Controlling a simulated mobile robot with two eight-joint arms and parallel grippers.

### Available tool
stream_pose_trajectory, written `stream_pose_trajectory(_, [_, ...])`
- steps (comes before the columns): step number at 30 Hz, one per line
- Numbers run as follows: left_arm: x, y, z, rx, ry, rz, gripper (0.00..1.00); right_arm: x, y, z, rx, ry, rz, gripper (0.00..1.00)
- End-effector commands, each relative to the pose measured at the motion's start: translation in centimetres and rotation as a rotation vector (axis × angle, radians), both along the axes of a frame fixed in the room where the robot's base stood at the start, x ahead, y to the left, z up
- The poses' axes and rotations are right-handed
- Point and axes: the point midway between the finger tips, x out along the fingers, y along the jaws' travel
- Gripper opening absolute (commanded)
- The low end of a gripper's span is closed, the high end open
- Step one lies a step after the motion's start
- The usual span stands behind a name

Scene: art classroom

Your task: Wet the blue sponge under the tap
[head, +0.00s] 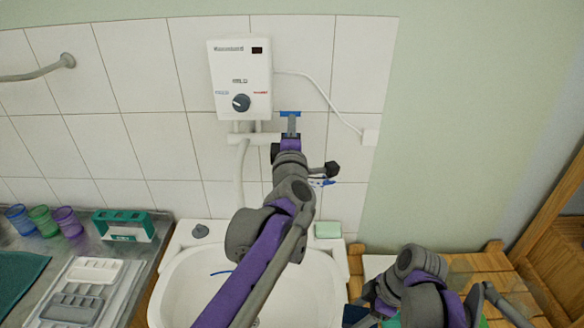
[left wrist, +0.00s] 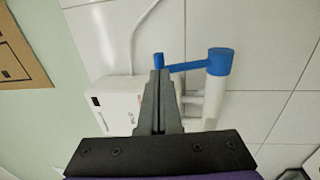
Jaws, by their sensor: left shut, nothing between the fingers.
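My left gripper (head: 291,125) is raised in front of the tiled wall. Its fingers are shut and empty in the left wrist view (left wrist: 157,98). A blue tap lever (head: 290,114) is at the fingertips; in the left wrist view the lever (left wrist: 188,66) caps a white pipe, with its free end at the fingertips. I cannot tell whether they touch. The white sink basin (head: 165,292) lies below, partly hidden by my left arm. I cannot make out the blue sponge for certain. My right gripper (head: 372,300) is low at the right, its fingertips unclear.
A white water heater (head: 241,78) hangs on the wall beside the lever. A pale green block (head: 328,230) sits on the sink's back rim. Coloured cups (head: 45,221), a teal holder (head: 124,226) and a tray (head: 112,292) stand on the left counter. A wooden surface is at the right.

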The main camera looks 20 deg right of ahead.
Motion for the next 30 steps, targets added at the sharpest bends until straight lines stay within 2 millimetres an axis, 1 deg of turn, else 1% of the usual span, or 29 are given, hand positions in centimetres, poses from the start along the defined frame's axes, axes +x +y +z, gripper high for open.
stream_pose_trajectory(1, [0.4,-0.1,0.1,0.0,0.0,0.0,0.0,0.1,0.0,0.2,0.0,-0.001,0.0,0.17])
stream_pose_trajectory(4, [0.8,-0.2,0.1,0.0,0.0,0.0,0.0,0.1,0.0,0.3,0.0,-0.002,0.001,0.17])
stream_pose_trajectory(15, [1.0,-0.3,0.2,0.0,0.0,0.0,0.0,0.1,0.0,0.4,0.0,-0.002,0.0,0.17])
stream_pose_trajectory(17, [1.3,-0.4,0.5,0.0,0.0,0.0,0.0,0.3,0.0,0.8,0.0,-0.005,0.0,0.17])
stream_pose_trajectory(21, [3.0,-0.8,2.0,0.001,-0.003,0.0,0.0,0.9,0.0,2.7,0.0,-0.018,0.0,0.17])
stream_pose_trajectory(23, [3.7,-1.0,2.4,0.0,-0.004,0.0,0.0,1.2,0.0,3.4,0.0,-0.023,0.001,0.17])
stream_pose_trajectory(25, [4.2,-1.2,2.5,0.0,-0.002,0.0,0.0,1.3,0.0,3.6,0.0,-0.025,0.0,0.17])
stream_pose_trajectory(30, [4.3,-1.2,2.1,0.0,0.0,0.001,0.0,1.2,0.0,3.3,0.0,-0.023,0.001,0.17])
